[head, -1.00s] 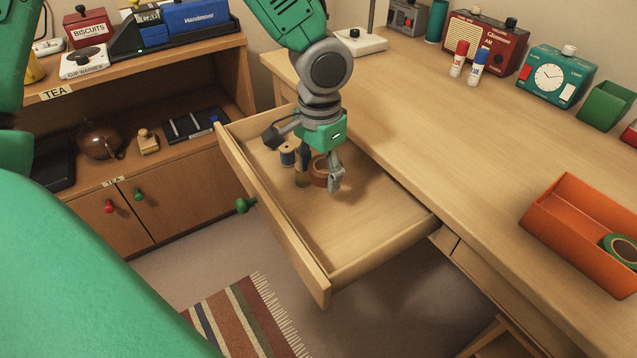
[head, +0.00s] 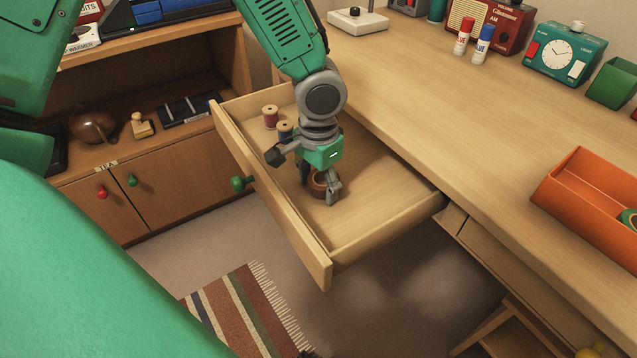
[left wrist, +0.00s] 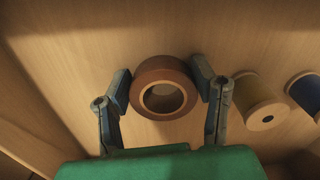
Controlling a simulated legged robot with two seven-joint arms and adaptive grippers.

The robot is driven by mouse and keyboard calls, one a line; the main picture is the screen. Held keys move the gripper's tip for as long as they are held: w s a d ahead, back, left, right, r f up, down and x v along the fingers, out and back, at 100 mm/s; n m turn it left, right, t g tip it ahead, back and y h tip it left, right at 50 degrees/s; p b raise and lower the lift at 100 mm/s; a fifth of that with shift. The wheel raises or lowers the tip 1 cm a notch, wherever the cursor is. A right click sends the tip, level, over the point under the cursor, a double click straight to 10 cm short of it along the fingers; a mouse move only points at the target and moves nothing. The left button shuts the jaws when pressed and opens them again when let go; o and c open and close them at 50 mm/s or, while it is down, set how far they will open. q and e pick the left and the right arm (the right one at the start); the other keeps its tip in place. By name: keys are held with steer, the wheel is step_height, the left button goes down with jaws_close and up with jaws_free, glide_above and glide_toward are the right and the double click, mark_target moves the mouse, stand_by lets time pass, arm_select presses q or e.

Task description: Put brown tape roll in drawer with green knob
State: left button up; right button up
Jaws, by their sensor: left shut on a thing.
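The brown tape roll (head: 317,189) is inside the open drawer (head: 372,212), the one with the green knob (head: 238,183) on its front. My left gripper (head: 321,192) reaches down into the drawer, shut on the roll. In the left wrist view, its two fingers (left wrist: 161,88) stand on either side of the tape roll (left wrist: 148,73), whose hole faces the camera. The roll is low, close to the drawer floor; I cannot tell if it touches. My right gripper is not in view.
A red spool (head: 270,116) and a blue spool (head: 286,130) stand at the drawer's back left. A yellowish spool (left wrist: 257,100) is beside the right finger in the wrist view. The drawer's front right part is bare. An orange tray (head: 580,205) sits on the desk.

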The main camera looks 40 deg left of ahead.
arm_select(q)
steer(key=o, duration=1.3)
steer(key=shift+f, duration=0.1)
step_height(320, 180, up, 12)
steer(key=p, duration=0.4)
steer(key=shift+p, duration=0.35)
